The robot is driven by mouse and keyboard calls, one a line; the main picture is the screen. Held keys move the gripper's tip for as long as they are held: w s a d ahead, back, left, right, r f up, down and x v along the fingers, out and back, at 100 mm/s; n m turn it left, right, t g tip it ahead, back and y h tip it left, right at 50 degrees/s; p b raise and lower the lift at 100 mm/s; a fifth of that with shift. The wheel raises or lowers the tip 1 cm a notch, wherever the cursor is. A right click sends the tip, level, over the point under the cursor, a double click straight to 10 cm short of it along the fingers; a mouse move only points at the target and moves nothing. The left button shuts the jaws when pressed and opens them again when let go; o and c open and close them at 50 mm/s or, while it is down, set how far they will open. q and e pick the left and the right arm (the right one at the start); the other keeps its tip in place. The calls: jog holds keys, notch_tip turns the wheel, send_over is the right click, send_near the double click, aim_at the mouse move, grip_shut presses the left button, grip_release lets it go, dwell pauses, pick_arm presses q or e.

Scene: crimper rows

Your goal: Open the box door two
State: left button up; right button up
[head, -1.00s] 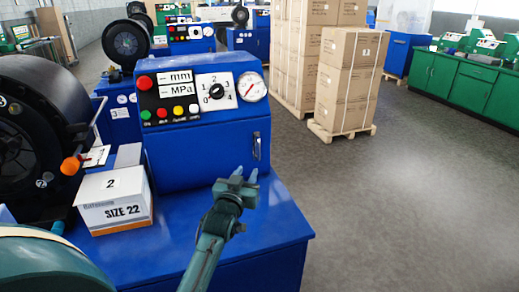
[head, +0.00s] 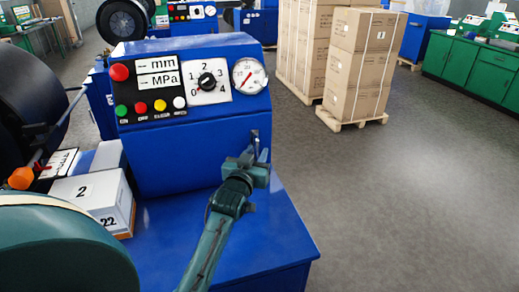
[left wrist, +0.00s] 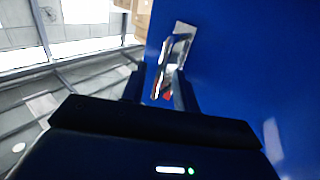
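The blue box (head: 190,160) with the control panel fills the middle of the head view. Its front face looks closed. A metal handle (head: 255,143) stands at the right end of this face; its lower part is hidden by my left gripper (head: 254,156). In the left wrist view the handle (left wrist: 172,62) lies between and beyond the two dark fingers of my left gripper (left wrist: 160,88). The fingers are apart, with gaps beside the handle; I cannot tell whether either touches it. My right gripper is not in view.
A white carton (head: 95,198) marked 2 sits on the blue bench (head: 255,245) at the left. A round black machine (head: 30,100) stands beyond it. Stacked brown boxes (head: 358,65) stand on a pallet at the back. The grey floor (head: 420,200) on the right is clear.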

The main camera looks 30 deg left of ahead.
pick_arm(q)
jog(key=shift+s+r, duration=0.1)
jog(key=shift+c, duration=0.5)
grip_shut()
